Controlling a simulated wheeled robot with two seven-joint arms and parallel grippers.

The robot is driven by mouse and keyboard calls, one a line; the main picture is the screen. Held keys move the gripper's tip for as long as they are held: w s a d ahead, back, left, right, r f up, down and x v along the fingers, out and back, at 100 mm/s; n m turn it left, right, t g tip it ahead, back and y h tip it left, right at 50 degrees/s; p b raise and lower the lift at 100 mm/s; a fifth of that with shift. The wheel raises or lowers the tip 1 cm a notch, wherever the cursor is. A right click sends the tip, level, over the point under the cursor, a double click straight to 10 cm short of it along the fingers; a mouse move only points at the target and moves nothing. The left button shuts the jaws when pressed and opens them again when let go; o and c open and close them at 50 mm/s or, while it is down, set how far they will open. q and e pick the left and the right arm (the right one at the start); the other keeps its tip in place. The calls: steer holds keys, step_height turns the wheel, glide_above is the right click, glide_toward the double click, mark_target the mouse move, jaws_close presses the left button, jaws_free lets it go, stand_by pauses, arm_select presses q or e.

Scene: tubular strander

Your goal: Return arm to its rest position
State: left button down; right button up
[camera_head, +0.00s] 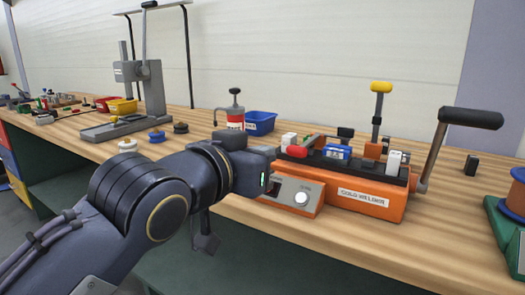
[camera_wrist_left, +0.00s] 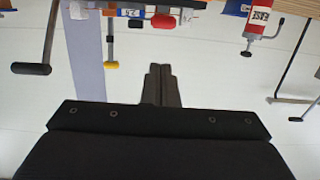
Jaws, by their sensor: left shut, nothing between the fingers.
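My left arm comes in from the lower left of the head view and is held in front of the workbench. My left gripper (camera_head: 231,138) points away toward the wall, and its fingers are largely hidden behind the wrist there. In the left wrist view, the two dark fingers (camera_wrist_left: 161,84) are pressed together with nothing between them. They are in front of the pale wall, apart from any object. My right gripper is in neither view.
The orange cold welder (camera_head: 360,196) with its crank handle (camera_head: 470,118) stands right of my wrist. A red bottle (camera_head: 236,118) and blue bin (camera_head: 260,122) stand beyond it. A grey stand (camera_head: 150,90) is at the back left; a spool (camera_head: 512,195) is at the right edge.

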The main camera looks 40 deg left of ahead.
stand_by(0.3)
arm_select(q)
steer(key=d+f+g+h, duration=0.2)
steer(key=f+g, duration=0.1)
steer(key=f, duration=0.7)
steer(key=d+f+g+h, duration=0.2)
steer(key=d+f, duration=0.1)
steer(key=f, duration=0.7)
steer(key=s+d+f+m+g+h, duration=0.1)
steer(key=s+d+f+g+h, duration=0.15)
steer(key=f, duration=0.45)
steer(key=s+d+f+g+h, duration=0.1)
steer(key=s+d+f+g, duration=0.25)
steer(key=f, duration=0.35)
step_height(320, 180, up, 31)
steer(key=p, duration=3.1)
steer(key=shift+s+d+t, duration=0.15)
steer(key=shift+d+t, duration=0.15)
